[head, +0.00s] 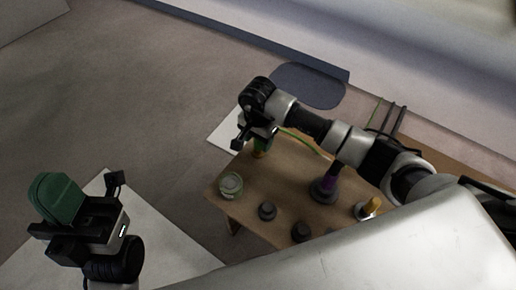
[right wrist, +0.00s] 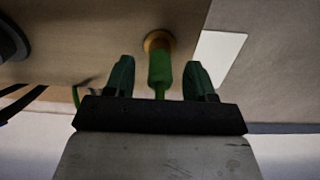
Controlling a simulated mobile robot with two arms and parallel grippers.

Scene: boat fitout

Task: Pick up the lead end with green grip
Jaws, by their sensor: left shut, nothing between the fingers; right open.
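The lead end with green grip (right wrist: 160,70) stands in the right wrist view between the two fingers of my right gripper (right wrist: 159,78). The fingers are open, with a gap on both sides of the grip. Its far end meets a round orange-brown piece (right wrist: 158,42) on the wooden table. In the head view the green grip (head: 261,144) shows partly beneath my right gripper (head: 258,136), near the table's far left corner. A thin green cable (head: 302,140) runs to the right from there. My left gripper (head: 57,197) is shut and empty, left of the table.
The wooden table (head: 285,190) also bears a round greenish container (head: 231,184), dark round pieces (head: 267,211) and (head: 301,231), a purple-grip piece on a dark base (head: 324,190) and a yellow-grip piece (head: 370,206). My right arm crosses above its far side.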

